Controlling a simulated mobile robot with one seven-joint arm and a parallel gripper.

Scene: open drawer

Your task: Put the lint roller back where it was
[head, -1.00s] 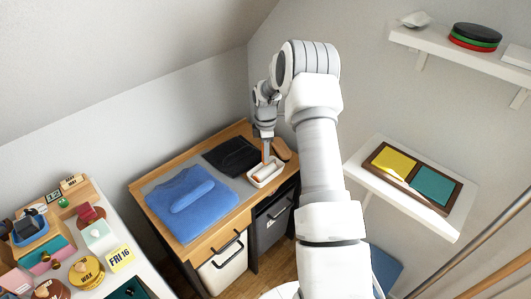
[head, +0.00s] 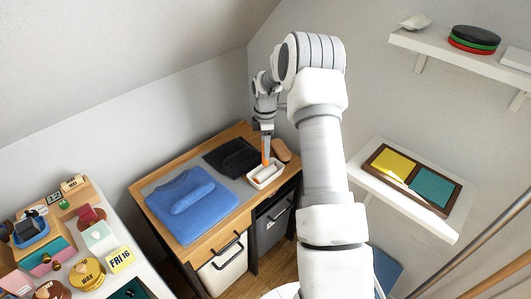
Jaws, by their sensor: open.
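The lint roller (head: 265,159), seen as an orange handle, stands roughly upright in a small white open box (head: 263,185) at the right end of the wooden desk. Its lower part is hidden by the box. My gripper (head: 267,146) is open, pointing down just above the box at the handle's upper end. The fingers are very small here, and I cannot tell if they still touch or surround the handle.
A brown brush-like object (head: 282,149) lies right behind the box. A black folded cloth (head: 235,157) and a folded blue garment (head: 187,215) lie on the grey desk mat. A wall shelf with yellow and teal panels (head: 432,186) is at right.

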